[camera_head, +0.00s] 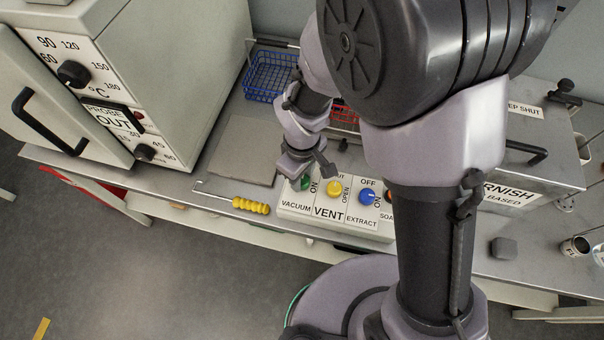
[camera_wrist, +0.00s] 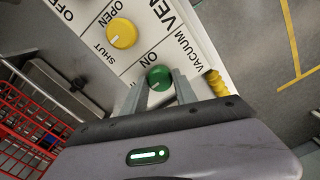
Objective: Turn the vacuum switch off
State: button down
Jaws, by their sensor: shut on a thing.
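The green vacuum knob (camera_wrist: 159,75) sits on a white switch panel (camera_head: 327,213), beside the word ON and above the label VACUUM. In the head view the green knob (camera_head: 304,184) is partly hidden by my gripper (camera_head: 303,176), which reaches down over it. In the wrist view my gripper (camera_wrist: 158,83) has one finger on each side of the green knob and is shut on it. I cannot tell exactly which way the knob points. The yellow VENT knob (camera_head: 334,189) and the blue EXTRACT knob (camera_head: 367,196) stand to its right in the head view.
A yellow-handled hooked tool (camera_head: 250,205) lies left of the panel, near the bench edge. A grey plate (camera_head: 243,150), a blue wire basket (camera_head: 272,76) and a red basket (camera_wrist: 27,130) are behind. A white oven (camera_head: 150,60) stands at left.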

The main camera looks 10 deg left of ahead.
aim_at(302, 179)
jog(key=c, duration=1)
grip_release()
notch_tip(302, 179, up, 18)
jog(key=p, duration=0.6)
jog(key=shift+f, duration=0.25)
jog(key=s+d+r+m+t+y+b, duration=0.1)
jog(key=s+d+r+m+t+b, duration=0.2)
jog(key=d+m, duration=0.5)
jog(key=s+d+r+m+t+y+b, duration=0.1)
jog(key=s+d+r+m+t+b, duration=0.1)
jog(key=d+m, duration=0.6)
jog(key=s+r+b, duration=0.1)
jog(key=s+b, duration=0.1)
jog(key=b, duration=0.1)
jog(key=shift+s+m+t, duration=0.3)
jog(key=shift+t, duration=0.1)
